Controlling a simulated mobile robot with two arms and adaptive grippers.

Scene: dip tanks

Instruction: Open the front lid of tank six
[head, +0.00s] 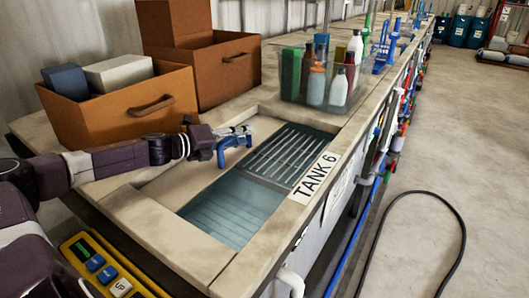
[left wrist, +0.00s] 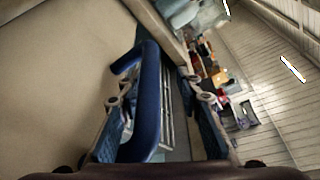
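Tank six is set in the beige counter and bears a "TANK 6" label (head: 315,177). Its far part shows a dark slatted grating (head: 287,155). Its near part shows a teal, ribbed surface (head: 232,209); I cannot tell whether this is a lid or the inside. A blue handle (head: 234,147) stands at the left edge of the tank beside the grating. My left gripper (head: 238,131) is at this handle. In the left wrist view the handle (left wrist: 149,100) lies between the spread fingers, with a gap to the right finger. My right gripper is not in view.
Brown bins (head: 122,104) stand behind my left arm, at the back left. A clear crate of bottles (head: 317,77) stands on the counter beyond the tank. A yellow button panel (head: 101,266) is at the near left. A black hose (head: 461,230) lies on the floor.

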